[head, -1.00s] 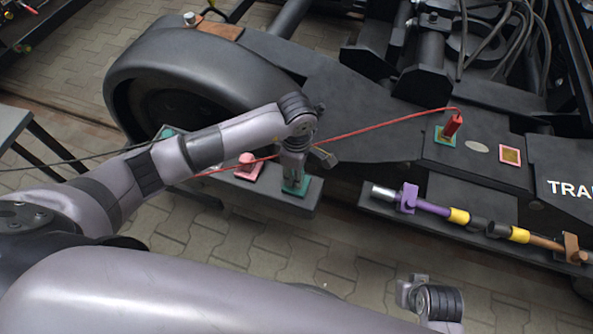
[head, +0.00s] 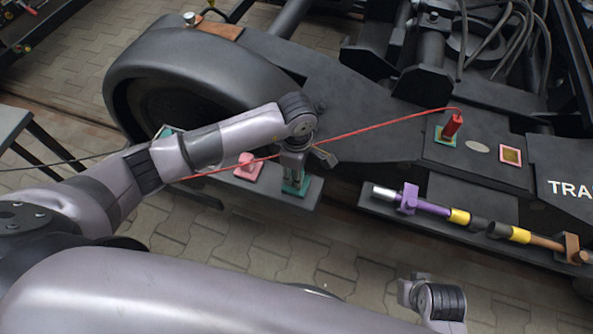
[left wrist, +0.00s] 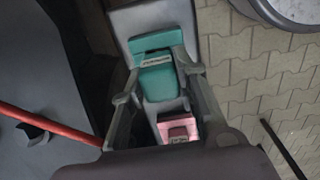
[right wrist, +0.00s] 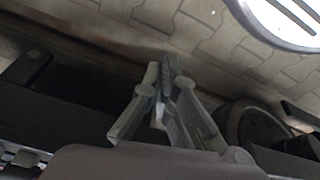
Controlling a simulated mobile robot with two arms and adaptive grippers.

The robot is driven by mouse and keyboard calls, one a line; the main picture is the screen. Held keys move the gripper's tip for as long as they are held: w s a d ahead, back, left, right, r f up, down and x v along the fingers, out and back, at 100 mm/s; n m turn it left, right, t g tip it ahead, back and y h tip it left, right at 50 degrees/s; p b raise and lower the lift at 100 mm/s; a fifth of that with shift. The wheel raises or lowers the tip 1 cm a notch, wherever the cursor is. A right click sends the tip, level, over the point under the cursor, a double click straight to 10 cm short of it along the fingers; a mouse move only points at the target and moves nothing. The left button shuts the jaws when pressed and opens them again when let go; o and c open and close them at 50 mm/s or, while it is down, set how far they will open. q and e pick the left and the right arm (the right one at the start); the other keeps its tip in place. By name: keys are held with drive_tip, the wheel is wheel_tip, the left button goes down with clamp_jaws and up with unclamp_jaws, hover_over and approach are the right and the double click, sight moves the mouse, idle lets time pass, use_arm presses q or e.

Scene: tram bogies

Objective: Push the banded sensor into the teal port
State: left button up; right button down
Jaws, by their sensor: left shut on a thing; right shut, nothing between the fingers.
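My left gripper (head: 294,175) points down over the teal port (head: 304,186) on a grey shelf below the wheel. In the left wrist view its fingers (left wrist: 156,84) stand on both sides of a teal piece (left wrist: 160,84) and are shut on it. A pale strip lies across the teal near the teal plate (left wrist: 150,42). I cannot tell how deep the piece sits. Yellow bands show on a purple rod (head: 432,207) and a brown rod (head: 545,243), both lying on a dark ledge. My right gripper (right wrist: 164,82) is shut and empty.
A pink plug (head: 247,160) stands left of the teal port. A red plug (head: 452,125) sits in a green-edged port, its red cable (head: 390,125) running left past my left gripper. A pink-edged port (head: 510,154) is farther right. Paving (head: 330,245) lies clear below.

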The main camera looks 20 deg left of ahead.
use_arm(q)
drive_tip(key=shift+f, duration=0.1)
use_arm(e)
drive_tip(key=shift+s+r, duration=0.2)
drive_tip(key=shift+r, duration=0.05)
use_arm(q)
drive_tip(key=shift+f, duration=0.1)
use_arm(e)
drive_tip(key=shift+w+r, duration=0.1)
drive_tip(key=shift+r, duration=0.25)
drive_tip(key=shift+r, duration=0.1)
use_arm(q)
drive_tip(key=shift+f, duration=0.1)
use_arm(e)
drive_tip(key=shift+w+r, duration=0.15)
drive_tip(key=shift+r, duration=0.15)
use_arm(q)
drive_tip(key=shift+f+b, duration=0.1)
drive_tip(key=shift+b, duration=0.2)
use_arm(e)
drive_tip(key=shift+r, duration=0.3)
use_arm(q)
drive_tip(key=o, duration=1.1)
drive_tip(key=shift+o, duration=0.2)
use_arm(e)
drive_tip(key=shift+s, duration=0.2)
